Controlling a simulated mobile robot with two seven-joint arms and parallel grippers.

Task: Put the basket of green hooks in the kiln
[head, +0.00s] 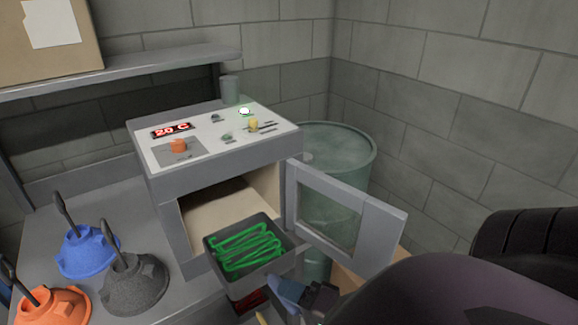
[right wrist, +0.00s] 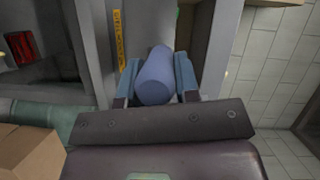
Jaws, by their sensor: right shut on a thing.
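The basket (head: 262,283) is a dark grey tray holding bright green hooks (head: 245,248). It is in front of the open mouth of the kiln (head: 222,148), its far edge close to the opening. The kiln's pale chamber (head: 230,205) looks empty where visible. Its windowed door (head: 340,212) stands open to the right. My right gripper (head: 292,292) is at the basket's near right side. In the right wrist view its blue fingers (right wrist: 157,85) are shut on a blue-grey rounded handle (right wrist: 155,75), apparently the basket's. My left gripper is not in view.
Blue (head: 85,250), dark grey (head: 135,283) and orange (head: 55,305) hoods sit on the bench left of the kiln. A green barrel (head: 345,150) stands behind the door. Something red (head: 250,302) lies below the basket. A shelf (head: 130,66) holds a cardboard box (head: 50,35).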

